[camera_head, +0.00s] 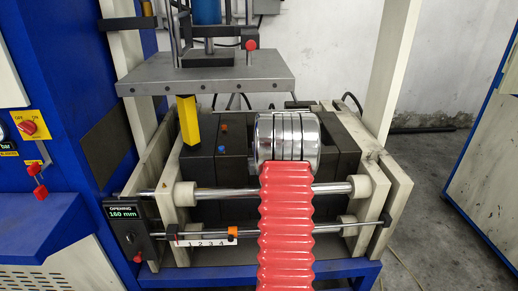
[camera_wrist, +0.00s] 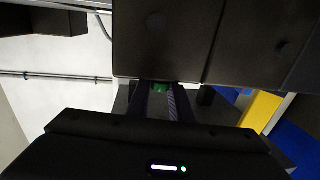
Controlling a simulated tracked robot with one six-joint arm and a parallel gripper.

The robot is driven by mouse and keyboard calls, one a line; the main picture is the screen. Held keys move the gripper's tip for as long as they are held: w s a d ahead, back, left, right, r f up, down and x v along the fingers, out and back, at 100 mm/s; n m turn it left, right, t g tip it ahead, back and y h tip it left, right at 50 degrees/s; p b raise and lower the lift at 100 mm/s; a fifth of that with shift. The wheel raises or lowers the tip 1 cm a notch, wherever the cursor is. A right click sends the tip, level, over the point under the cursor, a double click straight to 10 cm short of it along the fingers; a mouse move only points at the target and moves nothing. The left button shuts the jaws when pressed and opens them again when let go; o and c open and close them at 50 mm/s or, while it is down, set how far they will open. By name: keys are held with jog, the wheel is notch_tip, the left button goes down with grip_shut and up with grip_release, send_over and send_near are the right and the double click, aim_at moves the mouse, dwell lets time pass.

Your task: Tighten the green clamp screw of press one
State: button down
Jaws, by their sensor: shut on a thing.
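The green clamp screw (camera_wrist: 160,88) shows as a small green patch in the wrist view, at the tips of my gripper (camera_wrist: 160,94). The two dark fingers stand on either side of it, and the gripper is shut on it. Most of the screw is hidden by the fingers and the dark block (camera_wrist: 165,40) beyond. In the head view my arm covers the middle of the press, and I cannot see the screw or the gripper there. The dark mould blocks (camera_head: 199,166) sit between the press's pale side plates.
A grey platen (camera_head: 215,72) hangs above the blocks, with a yellow post (camera_head: 188,122) under its left side. Steel guide rods (camera_head: 235,190) cross in front. Blue cabinets flank the press; the floor at right is clear.

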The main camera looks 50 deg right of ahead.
jog(key=shift+w+a+m+g+h, duration=0.1)
jog(key=shift+m+g+h, duration=1.7)
jog(key=shift+g, duration=0.3)
jog(key=shift+m+g+h, duration=1)
jog(key=shift+m+g, duration=0.5)
jog(key=shift+g, duration=1)
jog(key=c, duration=1.6)
grip_release()
jog(key=v, duration=1.3)
jog(key=shift+s+a+f, duration=0.15)
jog(key=shift+s+a, duration=0.05)
jog(key=shift+a, duration=0.1)
